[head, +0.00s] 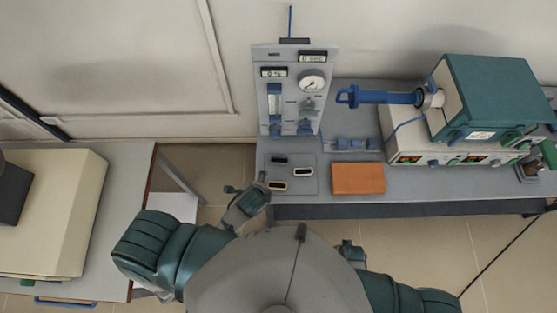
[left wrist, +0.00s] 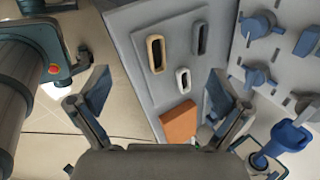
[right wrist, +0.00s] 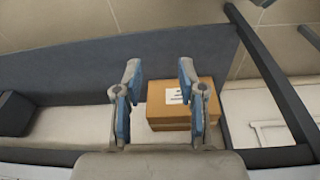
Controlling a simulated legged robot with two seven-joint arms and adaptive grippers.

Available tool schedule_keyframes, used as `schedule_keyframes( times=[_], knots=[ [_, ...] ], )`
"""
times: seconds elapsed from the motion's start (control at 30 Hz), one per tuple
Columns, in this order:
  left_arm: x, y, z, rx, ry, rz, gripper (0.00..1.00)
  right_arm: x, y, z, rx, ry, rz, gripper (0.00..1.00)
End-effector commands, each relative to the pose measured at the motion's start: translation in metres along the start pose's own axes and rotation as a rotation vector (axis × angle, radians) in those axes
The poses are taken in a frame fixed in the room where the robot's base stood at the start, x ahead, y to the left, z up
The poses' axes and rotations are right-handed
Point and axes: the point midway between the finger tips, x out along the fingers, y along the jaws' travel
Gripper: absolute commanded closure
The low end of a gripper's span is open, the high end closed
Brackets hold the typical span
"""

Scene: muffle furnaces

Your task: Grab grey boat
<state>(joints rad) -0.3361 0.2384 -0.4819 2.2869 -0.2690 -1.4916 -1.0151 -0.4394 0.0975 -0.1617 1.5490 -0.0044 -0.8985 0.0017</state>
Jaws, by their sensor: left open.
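Three small oblong boats sit on a flat grey plate (head: 306,187) on the bench. The dark grey boat (head: 279,160) is at the back of the plate. The white boat (head: 303,171) is at its right and the tan boat (head: 278,185) at its front. In the left wrist view the grey boat (left wrist: 200,38) is upper right of the tan boat (left wrist: 156,53), with the white boat (left wrist: 183,79) below. My left gripper (head: 246,185) is open and empty by the plate's front left, its fingers (left wrist: 160,86) wide apart. My right gripper (right wrist: 159,70) is open and empty.
An orange block (head: 358,178) lies right of the plate. A gauge panel (head: 296,90) stands behind it. A teal furnace (head: 490,95) is on the right. A cream unit (head: 50,210) is on the left table. A cardboard box (right wrist: 170,103) shows in the right wrist view.

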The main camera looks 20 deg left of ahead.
Motion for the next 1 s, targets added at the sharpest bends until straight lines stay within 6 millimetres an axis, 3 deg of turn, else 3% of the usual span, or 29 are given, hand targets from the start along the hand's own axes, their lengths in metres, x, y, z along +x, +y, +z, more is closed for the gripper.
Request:
schedule_keyframes(
  times=[0.03,0.1,0.2,0.3,0.4,0.5,0.63,1.0],
  knots=[
    [0.004,-0.006,-0.007,0.155,-0.013,-0.028,0.00,0.025,-0.001,0.022,-0.003,-0.024,-0.002,0.60],
    [0.009,-0.015,-0.018,0.412,-0.043,-0.071,0.00,0.057,-0.002,0.056,-0.008,-0.045,-0.004,0.60],
    [0.014,-0.026,-0.031,0.764,-0.100,-0.122,0.00,0.089,-0.003,0.106,-0.014,-0.069,-0.008,0.60],
    [0.019,-0.033,-0.041,1.049,-0.162,-0.157,0.00,0.107,-0.003,0.149,-0.018,-0.088,-0.010,0.60],
    [0.021,-0.038,-0.046,1.249,-0.211,-0.176,0.00,0.115,-0.003,0.179,-0.022,-0.100,-0.011,0.60],
    [0.024,-0.040,-0.048,1.364,-0.242,-0.185,0.00,0.118,-0.004,0.197,-0.025,-0.107,-0.010,0.60],
    [0.035,-0.045,-0.047,1.415,-0.258,-0.188,0.00,0.120,-0.005,0.205,-0.026,-0.110,-0.010,0.60],
    [0.116,-0.068,-0.043,1.412,-0.255,-0.185,0.00,0.127,-0.004,0.207,-0.026,-0.111,-0.010,0.60]
  ],
)
